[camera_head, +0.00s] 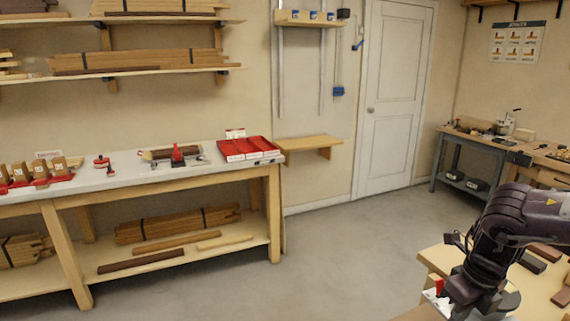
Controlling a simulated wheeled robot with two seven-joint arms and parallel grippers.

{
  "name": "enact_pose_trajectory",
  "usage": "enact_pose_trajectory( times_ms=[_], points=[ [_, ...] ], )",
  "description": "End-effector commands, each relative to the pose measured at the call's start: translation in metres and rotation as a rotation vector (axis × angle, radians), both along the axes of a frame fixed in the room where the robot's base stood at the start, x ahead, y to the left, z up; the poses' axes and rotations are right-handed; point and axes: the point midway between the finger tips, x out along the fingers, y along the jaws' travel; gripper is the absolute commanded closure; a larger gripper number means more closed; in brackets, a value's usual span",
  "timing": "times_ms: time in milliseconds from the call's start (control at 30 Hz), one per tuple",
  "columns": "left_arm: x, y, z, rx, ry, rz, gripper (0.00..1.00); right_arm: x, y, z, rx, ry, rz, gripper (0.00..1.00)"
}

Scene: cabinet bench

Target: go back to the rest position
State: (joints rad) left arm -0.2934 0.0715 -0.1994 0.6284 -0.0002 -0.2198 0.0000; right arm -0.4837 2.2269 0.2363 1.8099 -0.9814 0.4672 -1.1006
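My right arm comes in from the right edge, and its dark gripper (468,306) points down at the bottom right, low over a light wood table (432,262). The fingertips are too dark and close to the picture's bottom to tell whether they are open or shut. A small red and white thing (438,289) shows just left of the gripper; I cannot tell if they touch. My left gripper is not in view.
A white-topped bench (130,178) along the left wall bears a red tray (248,149) and a red-handled tool (178,156). Dark wood pieces (546,252) lie on the near right table. Another workbench (470,140) stands by the closed door (393,95). The middle floor is clear.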

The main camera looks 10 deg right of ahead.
Motion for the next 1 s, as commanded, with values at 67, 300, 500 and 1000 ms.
enact_pose_trajectory(
  times_ms=[67, 300, 500, 1000],
  points=[
    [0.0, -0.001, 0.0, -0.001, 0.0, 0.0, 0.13, -0.002, -0.001, -0.014, 0.025, -0.023, -0.037, 1.0],
    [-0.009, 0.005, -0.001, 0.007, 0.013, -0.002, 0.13, -0.007, 0.003, -0.064, 0.124, -0.131, -0.215, 1.0],
    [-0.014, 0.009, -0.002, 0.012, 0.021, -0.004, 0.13, -0.015, 0.029, -0.119, 0.283, -0.27, -0.53, 1.0],
    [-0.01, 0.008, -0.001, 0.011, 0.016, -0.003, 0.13, -0.053, 0.117, -0.165, 0.692, -0.392, -1.758, 1.0]
  ],
)
